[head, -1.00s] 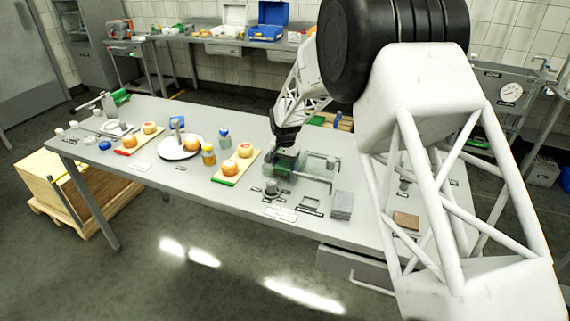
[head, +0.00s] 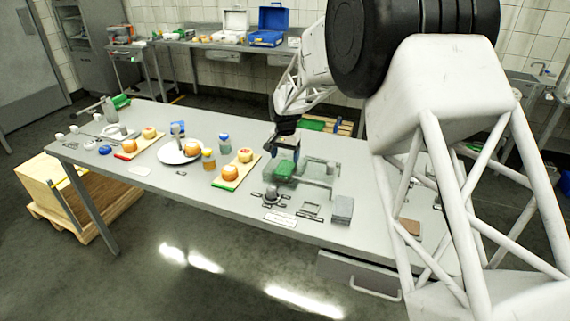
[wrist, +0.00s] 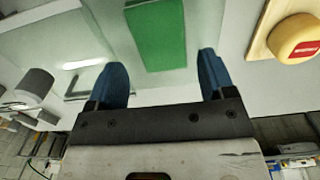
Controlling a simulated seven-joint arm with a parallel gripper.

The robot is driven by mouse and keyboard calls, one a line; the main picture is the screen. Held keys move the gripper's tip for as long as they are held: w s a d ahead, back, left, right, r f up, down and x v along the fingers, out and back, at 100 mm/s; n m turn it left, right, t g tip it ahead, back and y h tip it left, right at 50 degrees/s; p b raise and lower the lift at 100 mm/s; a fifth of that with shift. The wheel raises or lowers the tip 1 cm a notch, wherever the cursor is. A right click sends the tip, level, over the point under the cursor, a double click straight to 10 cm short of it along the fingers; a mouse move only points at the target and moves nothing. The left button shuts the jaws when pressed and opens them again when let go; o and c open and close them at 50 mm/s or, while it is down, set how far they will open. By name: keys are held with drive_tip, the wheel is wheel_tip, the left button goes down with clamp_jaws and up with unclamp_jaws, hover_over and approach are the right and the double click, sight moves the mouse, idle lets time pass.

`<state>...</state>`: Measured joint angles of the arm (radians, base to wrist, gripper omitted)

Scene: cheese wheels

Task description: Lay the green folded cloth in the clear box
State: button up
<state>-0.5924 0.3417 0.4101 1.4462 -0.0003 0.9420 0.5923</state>
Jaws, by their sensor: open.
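The green folded cloth (head: 284,171) lies flat in the left part of the clear box (head: 318,184), as far as the see-through walls let me tell. In the wrist view the cloth (wrist: 157,36) is a green rectangle beyond my fingertips, with pale greenish clear surface (wrist: 108,38) of the box around it. My gripper (head: 286,152) is above the cloth in the head view. In the wrist view its two blue fingers (wrist: 160,72) are wide apart with nothing between them, clear of the cloth.
A wooden board (head: 237,177) with orange-yellow cheese wheels stands just left of the box. A white plate (head: 172,155) is further left.

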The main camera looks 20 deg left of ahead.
sight(287, 168)
drive_tip(key=shift+r, duration=2.95)
drive_tip(key=s+d+r, duration=0.5)
drive_tip(key=d, duration=0.5)
drive_tip(key=s+d+r+t, duration=0.1)
drive_tip(key=s+d+r, duration=0.45)
drive_tip(key=d, duration=0.55)
drive_tip(key=s+d+r, duration=0.4)
drive_tip(key=d+r, duration=0.2)
drive_tip(key=d, duration=0.4)
drive_tip(key=s+d+f, duration=0.1)
drive_tip(key=s+d, duration=0.5)
drive_tip(key=s, duration=0.4)
drive_tip(key=s+d+f+t, duration=0.1)
drive_tip(key=s+d, duration=0.6)
drive_tip(key=s, duration=0.4)
drive_tip(key=s+d+f, duration=0.1)
drive_tip(key=s+d, duration=0.6)
drive_tip(key=s, duration=0.3)
drive_tip(key=shift+s+d+f+t, duration=0.2)
drive_tip(key=shift+s+f+t, duration=0.1)
drive_tip(key=shift+s+f, duration=0.1)
